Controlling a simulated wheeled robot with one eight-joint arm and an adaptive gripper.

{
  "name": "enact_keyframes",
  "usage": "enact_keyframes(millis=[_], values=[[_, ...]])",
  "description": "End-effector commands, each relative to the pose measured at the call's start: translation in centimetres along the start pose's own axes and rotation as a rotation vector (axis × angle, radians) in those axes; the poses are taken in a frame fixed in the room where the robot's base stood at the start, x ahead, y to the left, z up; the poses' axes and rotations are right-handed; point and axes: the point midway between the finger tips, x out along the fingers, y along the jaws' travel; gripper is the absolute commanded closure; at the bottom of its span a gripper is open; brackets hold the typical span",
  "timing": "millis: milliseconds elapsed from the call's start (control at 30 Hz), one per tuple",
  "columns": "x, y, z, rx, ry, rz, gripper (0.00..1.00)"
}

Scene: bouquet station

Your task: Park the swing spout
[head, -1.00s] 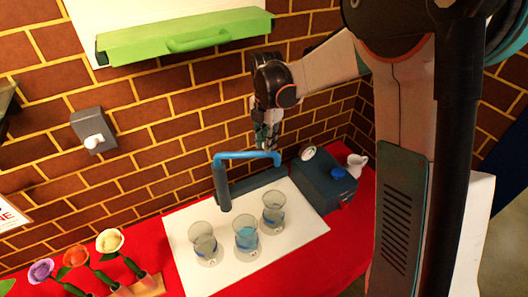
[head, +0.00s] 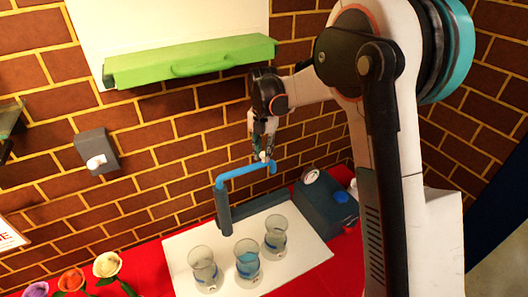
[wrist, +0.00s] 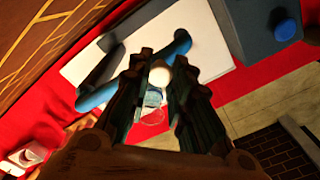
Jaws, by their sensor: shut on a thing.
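The blue swing spout (head: 240,172) stands on a dark grey upright post (head: 223,208) at the back of the white board. Its arm reaches right from the post and ends in a short down-turned tip. A white knob (head: 264,157) sits on top of the arm near this end. My gripper (head: 263,152) points down from above and is shut on the knob. In the wrist view, the white knob (wrist: 160,75) shows between my fingertips, and the spout (wrist: 95,98) runs behind the fingers, which hide its middle.
Three clear glasses stand on the white board (head: 190,240); the middle glass (head: 248,260) holds blue liquid. A dark grey box (head: 327,208) with a blue cap is to the right. A green bar (head: 190,62) juts from the wall above. Flowers (head: 107,265) are at lower left.

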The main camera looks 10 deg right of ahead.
Motion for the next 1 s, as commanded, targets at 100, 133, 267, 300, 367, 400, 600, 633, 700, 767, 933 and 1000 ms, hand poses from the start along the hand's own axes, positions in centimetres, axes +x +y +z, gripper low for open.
enact_keyframes(millis=[100,133,267,300,367,400,600,633,700,767,933,1000], values=[[0.0,0.0,0.0,0.000,0.000,0.000,1.00],[0.0,0.0,0.0,0.001,0.000,0.000,1.00],[0.0,0.0,0.0,0.001,0.000,0.000,0.69],[0.0,0.0,0.0,0.001,0.000,0.000,0.60],[0.0,0.0,0.0,0.001,0.000,0.000,0.59],[0.0,0.0,0.0,0.001,0.000,0.000,0.59],[0.0,0.0,0.0,0.001,0.000,0.000,0.59],[0.0,0.0,0.0,0.001,0.000,0.000,0.59],[0.0,0.0,0.0,0.001,0.000,0.000,0.59],[0.0,0.0,-0.1,0.004,0.000,0.000,0.59],[0.0,-0.8,-0.8,0.064,0.000,0.000,0.59],[-0.1,-1.4,-1.5,0.117,0.000,0.000,0.59]])
